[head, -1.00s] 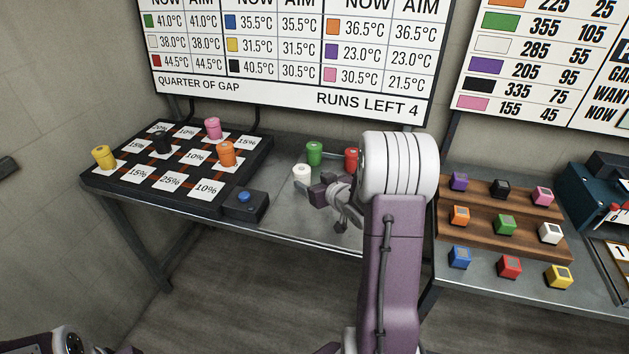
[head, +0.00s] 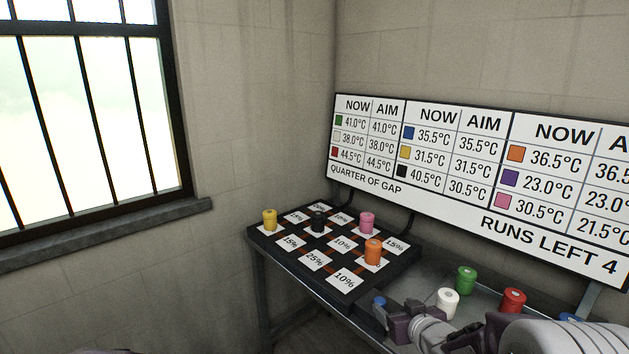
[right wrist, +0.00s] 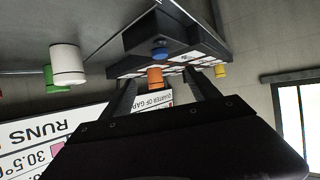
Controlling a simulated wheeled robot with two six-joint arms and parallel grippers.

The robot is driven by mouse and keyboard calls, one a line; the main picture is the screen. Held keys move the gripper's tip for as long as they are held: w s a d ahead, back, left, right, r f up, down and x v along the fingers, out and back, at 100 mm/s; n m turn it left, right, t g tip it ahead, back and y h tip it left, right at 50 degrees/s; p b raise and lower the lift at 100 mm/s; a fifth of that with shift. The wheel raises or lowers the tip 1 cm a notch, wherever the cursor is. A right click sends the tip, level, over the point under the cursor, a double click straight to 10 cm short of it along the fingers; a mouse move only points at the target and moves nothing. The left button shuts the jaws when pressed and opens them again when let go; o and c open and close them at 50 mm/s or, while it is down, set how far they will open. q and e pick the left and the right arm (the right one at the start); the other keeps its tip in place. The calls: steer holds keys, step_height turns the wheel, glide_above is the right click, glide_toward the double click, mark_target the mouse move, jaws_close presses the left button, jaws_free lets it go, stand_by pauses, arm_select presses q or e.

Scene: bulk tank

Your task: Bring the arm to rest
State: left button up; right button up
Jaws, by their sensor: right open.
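My right arm reaches in at the lower right of the head view. Its gripper (head: 393,322) is near the blue button at the front corner of the dark board (head: 335,291) and left of the white cylinder (head: 448,303). In the right wrist view the gripper (right wrist: 163,90) has its two fingers apart with nothing between them; the board and an orange cylinder (right wrist: 155,77) show beyond, upside down. My left gripper is not in view.
Yellow (head: 270,219), black (head: 318,221), pink (head: 367,222) and orange cylinders stand on the board. Green (head: 466,280) and red (head: 513,300) ones stand on the metal table to the right. A temperature sign (head: 470,170) hangs behind; a barred window (head: 85,110) is at left.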

steer(key=s+a+f+m+g, duration=0.1)
steer(key=s+f+g, duration=0.25)
steer(key=s, duration=0.35)
steer(key=s+a+f+g+h, duration=0.1)
steer(key=s+f+g, duration=0.25)
steer(key=s, duration=0.35)
steer(key=s+a+f+m+g, duration=0.1)
steer(key=s+f+g, duration=0.25)
steer(key=s, duration=0.35)
step_height(320, 180, up, 11)
steer(key=s+p, duration=0.2)
steer(key=p, duration=1)
steer(key=shift+g+p, duration=0.3)
steer(key=shift+g, duration=0.15)
